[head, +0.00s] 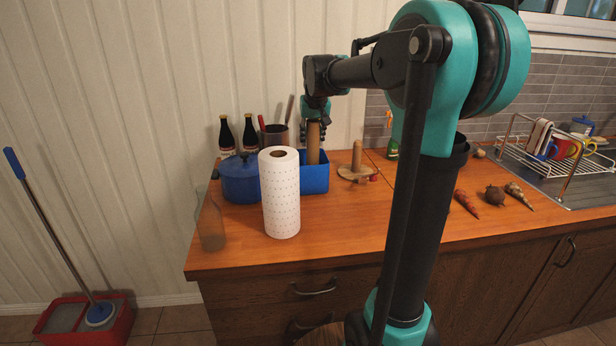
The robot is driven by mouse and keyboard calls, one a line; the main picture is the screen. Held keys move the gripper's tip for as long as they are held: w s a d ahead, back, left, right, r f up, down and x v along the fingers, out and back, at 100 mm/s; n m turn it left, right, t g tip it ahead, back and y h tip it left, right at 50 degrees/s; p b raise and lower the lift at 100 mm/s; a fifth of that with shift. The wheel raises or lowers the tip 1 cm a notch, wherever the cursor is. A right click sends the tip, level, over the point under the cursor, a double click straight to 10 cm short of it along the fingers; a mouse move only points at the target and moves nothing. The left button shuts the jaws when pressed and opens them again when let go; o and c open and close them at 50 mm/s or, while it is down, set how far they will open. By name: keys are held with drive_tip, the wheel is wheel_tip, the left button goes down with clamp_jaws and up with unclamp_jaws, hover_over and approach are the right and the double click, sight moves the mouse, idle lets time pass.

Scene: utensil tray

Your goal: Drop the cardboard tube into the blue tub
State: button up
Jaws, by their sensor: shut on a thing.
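The cardboard tube (313,143) is brown and stands upright in my gripper (315,121), which is shut on its upper end. The blue tub (315,178) stands on the wooden counter, behind and to the right of the paper towel roll. The tube's lower part is over or inside the tub. The near wall and the roll partly hide that area, so I cannot tell whether its bottom end touches the tub floor.
A paper towel roll (280,194) stands in front of the tub. A blue pot (240,179), dark bottles (227,138) and a glass bottle (210,220) are to the left. A wooden holder (356,160) stands to the right. The front counter middle is clear.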

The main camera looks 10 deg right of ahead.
drive_tip(key=o, duration=0.8)
drive_tip(key=v, duration=1.2)
